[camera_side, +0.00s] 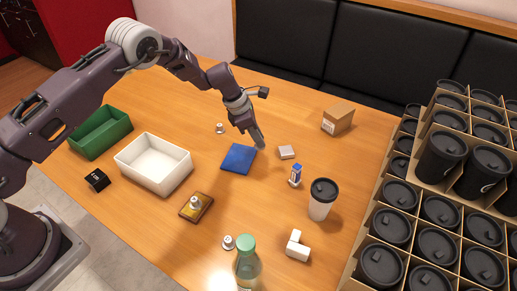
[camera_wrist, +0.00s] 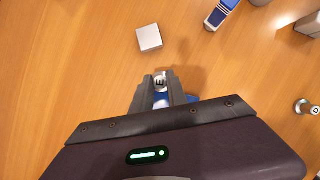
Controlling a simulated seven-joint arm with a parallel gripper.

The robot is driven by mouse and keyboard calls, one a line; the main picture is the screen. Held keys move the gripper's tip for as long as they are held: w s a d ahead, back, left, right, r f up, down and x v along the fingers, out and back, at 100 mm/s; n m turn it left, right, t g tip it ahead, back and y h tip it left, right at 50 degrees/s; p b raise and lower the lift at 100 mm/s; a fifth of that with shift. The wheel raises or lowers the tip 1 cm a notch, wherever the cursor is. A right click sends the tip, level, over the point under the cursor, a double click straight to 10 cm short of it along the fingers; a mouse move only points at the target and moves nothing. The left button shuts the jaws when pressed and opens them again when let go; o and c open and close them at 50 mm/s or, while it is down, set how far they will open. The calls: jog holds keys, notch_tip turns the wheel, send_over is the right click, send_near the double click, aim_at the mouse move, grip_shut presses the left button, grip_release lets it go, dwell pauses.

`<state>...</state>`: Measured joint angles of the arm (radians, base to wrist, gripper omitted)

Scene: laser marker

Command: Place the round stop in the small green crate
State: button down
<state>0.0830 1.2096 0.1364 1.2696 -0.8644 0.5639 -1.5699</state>
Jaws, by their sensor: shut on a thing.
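My gripper (camera_side: 261,146) is shut on a small white-topped piece (camera_wrist: 160,80) with dark marks. In the wrist view it sits between the fingertips; its sides are mostly hidden, so I cannot tell if it is the round stop. In the side view the fingers hide it, just right of the blue mat (camera_side: 238,158). The small green crate (camera_side: 122,130) is at the far left, open and seemingly empty. Similar small metal pieces stand on the table behind the mat (camera_side: 219,128), at the front (camera_side: 228,242) and on a small wooden tray (camera_side: 187,213).
A white crate (camera_side: 143,178) stands between the mat and the green crate. A grey block (camera_side: 286,152), blue-white box (camera_side: 296,171), carton (camera_side: 338,120), lidded cup (camera_side: 320,207), white block (camera_side: 297,247) and bottle (camera_side: 246,268) stand to the right and front.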

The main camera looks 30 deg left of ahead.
notch_tip(320, 180, up, 5)
jog(key=shift+f, duration=0.2)
jog(key=a+n+t+y, duration=0.1)
jog(key=a+n, duration=0.3)
jog(key=a, duration=1.7)
jog(key=n+y, duration=0.4)
jog(key=n, duration=0.5)
send_over(99, 131)
jog(key=s+d, duration=0.2)
jog(key=d, duration=0.3)
notch_tip(99, 131, down, 9)
jog(key=shift+a+r, duration=0.1)
jog(key=shift+a, duration=0.05)
jog(key=shift+f+t, duration=0.3)
jog(key=shift+f, duration=0.1)
jog(key=c, duration=1.3)
grip_release()
